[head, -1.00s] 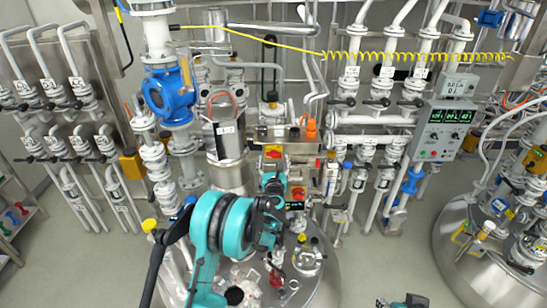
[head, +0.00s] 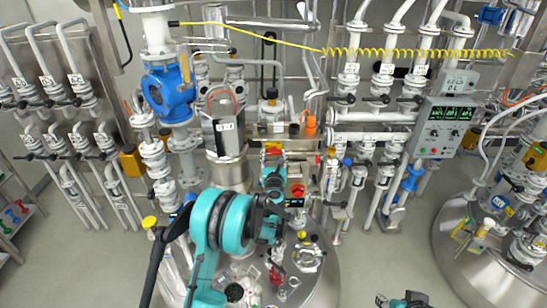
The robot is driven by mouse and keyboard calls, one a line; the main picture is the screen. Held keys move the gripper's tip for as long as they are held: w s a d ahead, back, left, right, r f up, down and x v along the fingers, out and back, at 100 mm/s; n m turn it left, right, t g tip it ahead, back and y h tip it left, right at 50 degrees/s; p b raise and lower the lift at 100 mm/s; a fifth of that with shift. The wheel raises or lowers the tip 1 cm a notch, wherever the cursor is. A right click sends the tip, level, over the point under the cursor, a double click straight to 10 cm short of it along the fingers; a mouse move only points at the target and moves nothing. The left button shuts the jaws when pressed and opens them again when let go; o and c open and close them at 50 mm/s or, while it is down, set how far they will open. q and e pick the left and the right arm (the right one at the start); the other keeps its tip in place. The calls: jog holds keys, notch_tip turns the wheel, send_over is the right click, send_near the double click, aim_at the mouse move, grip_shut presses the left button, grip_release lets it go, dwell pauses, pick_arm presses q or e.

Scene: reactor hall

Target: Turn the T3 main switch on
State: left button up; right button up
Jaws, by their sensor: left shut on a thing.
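The main switch (head: 272,149), a small red and yellow part on a box, sits on the metal rail above the middle vessel. Its label is too small to read. My left gripper (head: 272,168) is right in front of the switch, at the end of the teal arm. Its fingers are mostly hidden by the wrist; it is shut on the switch. The switch's exact turn angle cannot be made out. Part of my right arm and gripper (head: 384,299) shows at the bottom edge; its jaws cannot be made out.
A red and yellow button box (head: 297,190) with a small display is just right of the wrist. A grey controller with green displays (head: 442,130) hangs at the right. Pipes and valves crowd the back. A steel vessel (head: 320,268) stands below the arm. Floor (head: 385,255) is clear to its right.

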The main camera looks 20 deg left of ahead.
pick_arm(q)
jog(key=m+b, duration=0.4)
jog(key=b, duration=0.1)
jog(key=shift+f+m, duration=0.2)
jog(key=shift+m, duration=0.1)
jog(key=m+b, duration=0.2)
jog(key=m, duration=0.1)
jog(key=shift+d+m+b, duration=0.15)
jog(key=shift+m+b, duration=0.15)
jog(key=shift+b, duration=0.1)
jog(key=m+b, duration=0.2)
jog(key=m, duration=0.2)
jog(key=shift+m+b, duration=0.3)
jog(key=shift+b, duration=0.05)
jog(key=shift+d+m+b, duration=0.1)
jog(key=shift+m+b, duration=0.85)
jog(key=shift+m, duration=1.25)
jog(key=o, duration=1.2)
jog(key=shift+c, duration=0.2)
jog(key=v, duration=1.2)
